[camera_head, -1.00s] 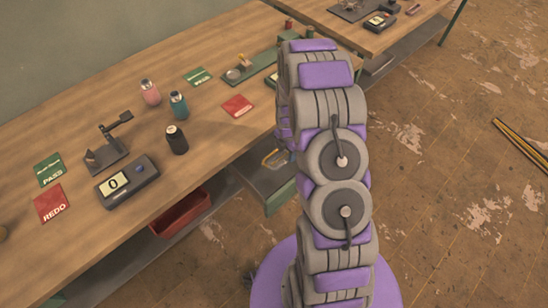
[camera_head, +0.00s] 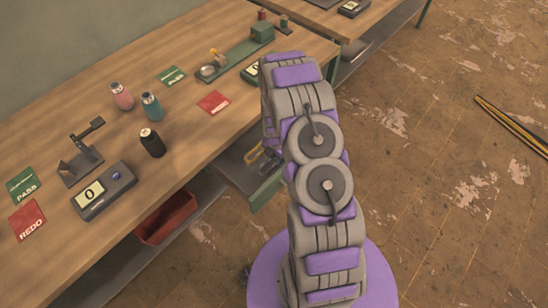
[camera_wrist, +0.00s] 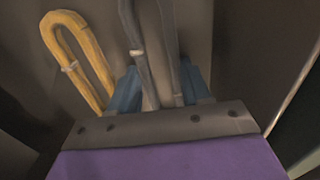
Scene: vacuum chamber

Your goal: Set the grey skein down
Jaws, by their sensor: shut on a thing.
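In the wrist view, my gripper (camera_wrist: 161,84) has its blue fingers shut on the grey skein (camera_wrist: 168,35), a looped grey cord with a light tie band. The skein's strands stretch away from the fingers over a grey-brown surface; I cannot tell whether it touches that surface. A yellow skein (camera_wrist: 85,45) with a pale band lies to the left, apart from the fingers. My gripper and the grey skein are hidden there behind my arm.
The wooden bench top (camera_head: 185,135) above holds a black bottle (camera_head: 152,143), a teal bottle (camera_head: 152,106), a pink bottle (camera_head: 122,96) and a digital meter (camera_head: 104,190). A red bin (camera_head: 166,217) stands on the lower shelf. Dark walls flank the wrist view.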

